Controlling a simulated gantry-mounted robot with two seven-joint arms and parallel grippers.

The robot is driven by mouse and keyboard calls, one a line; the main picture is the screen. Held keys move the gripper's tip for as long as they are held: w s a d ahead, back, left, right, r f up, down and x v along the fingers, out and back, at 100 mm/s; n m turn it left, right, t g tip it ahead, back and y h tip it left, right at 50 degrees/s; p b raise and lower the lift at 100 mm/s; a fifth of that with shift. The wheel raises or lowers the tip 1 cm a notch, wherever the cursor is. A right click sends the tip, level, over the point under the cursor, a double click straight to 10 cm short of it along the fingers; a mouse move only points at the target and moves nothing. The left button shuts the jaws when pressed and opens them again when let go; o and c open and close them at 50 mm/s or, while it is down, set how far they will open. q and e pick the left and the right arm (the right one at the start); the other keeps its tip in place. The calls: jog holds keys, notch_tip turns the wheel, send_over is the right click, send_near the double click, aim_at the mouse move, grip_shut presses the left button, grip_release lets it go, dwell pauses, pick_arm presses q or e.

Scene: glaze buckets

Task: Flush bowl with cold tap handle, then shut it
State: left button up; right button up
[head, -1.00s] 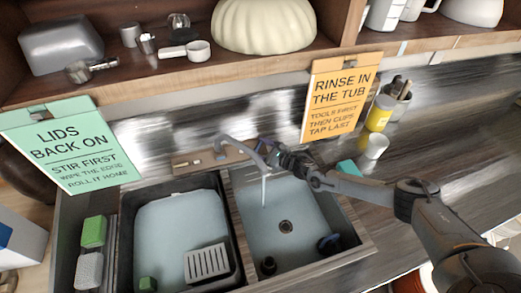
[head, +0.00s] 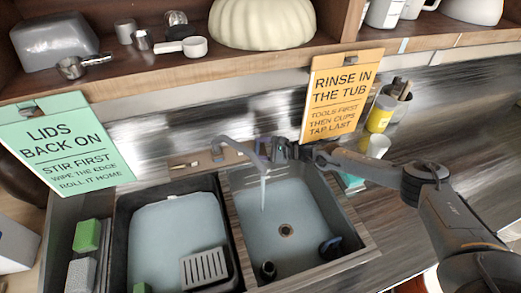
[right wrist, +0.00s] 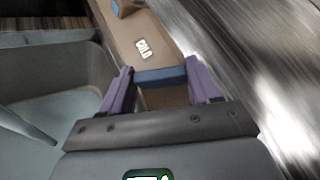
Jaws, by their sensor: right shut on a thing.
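My right gripper (head: 264,149) is at the back rim of the right sink bowl (head: 310,215), just right of the grey tap (head: 230,144). In the right wrist view its purple fingers (right wrist: 160,84) are shut on the blue cold tap handle (right wrist: 160,76), one on each side. A "COLD" label (right wrist: 143,48) shows on the brown ledge beyond. A thin stream of water (head: 263,192) runs from the spout into the right bowl. The handle is mostly hidden by the gripper in the head view. My left gripper is not in view.
The right bowl has a drain (head: 286,230), and dark items (head: 330,247) lie near its front. An orange sign (head: 338,95) hangs behind my right arm. A white cup (head: 377,146) stands close to that arm.

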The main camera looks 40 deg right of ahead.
jog(key=o, duration=1.1)
jog(key=shift+c, duration=0.2)
